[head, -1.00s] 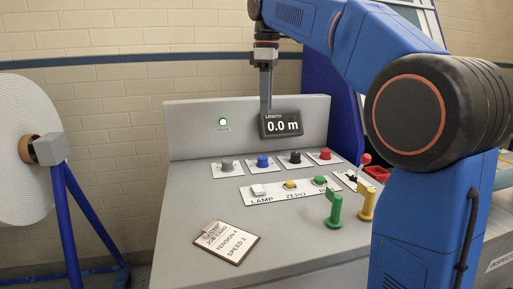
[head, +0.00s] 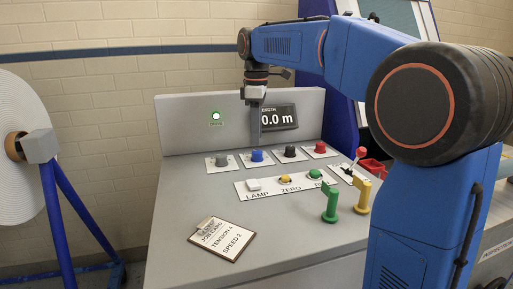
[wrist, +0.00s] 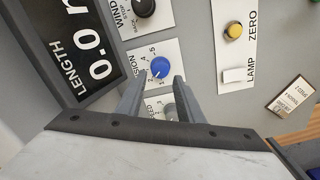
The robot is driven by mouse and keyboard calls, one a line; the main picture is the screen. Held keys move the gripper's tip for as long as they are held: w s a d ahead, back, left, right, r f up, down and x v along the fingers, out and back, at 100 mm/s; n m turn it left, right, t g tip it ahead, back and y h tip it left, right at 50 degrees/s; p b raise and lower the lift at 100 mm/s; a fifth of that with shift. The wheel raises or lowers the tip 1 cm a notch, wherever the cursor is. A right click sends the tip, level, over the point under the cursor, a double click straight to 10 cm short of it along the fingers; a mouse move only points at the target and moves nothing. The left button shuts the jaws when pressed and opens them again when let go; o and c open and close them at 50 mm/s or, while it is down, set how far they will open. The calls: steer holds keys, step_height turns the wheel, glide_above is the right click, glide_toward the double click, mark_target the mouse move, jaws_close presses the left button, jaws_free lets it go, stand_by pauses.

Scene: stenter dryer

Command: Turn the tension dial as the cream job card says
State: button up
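The blue tension dial (head: 257,156) sits on a white plate on the grey console. In the wrist view the blue dial (wrist: 160,67) has numerals around it and a label ending in "SION"; its pointer setting is too small to read surely. My gripper (head: 257,146) is just above the dial, pointing down. In the wrist view my gripper (wrist: 160,82) has its two fingers apart, with the dial seen between and beyond the tips, and nothing held. The cream job card (head: 222,239) lies on the console front and reads "TENSION 4, SPEED 2".
A grey dial (head: 221,160) is left of the blue one; black (head: 290,153) and red (head: 320,148) dials are right. In front are a white lamp switch (head: 254,184), yellow button (head: 285,180) and green button (head: 314,174). Green (head: 331,202) and yellow handles stand up at right.

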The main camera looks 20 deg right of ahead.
mark_target(257, 151)
steer(key=shift+f, duration=2.55)
steer(key=shift+c, duration=0.3)
steer(key=c, duration=0.7)
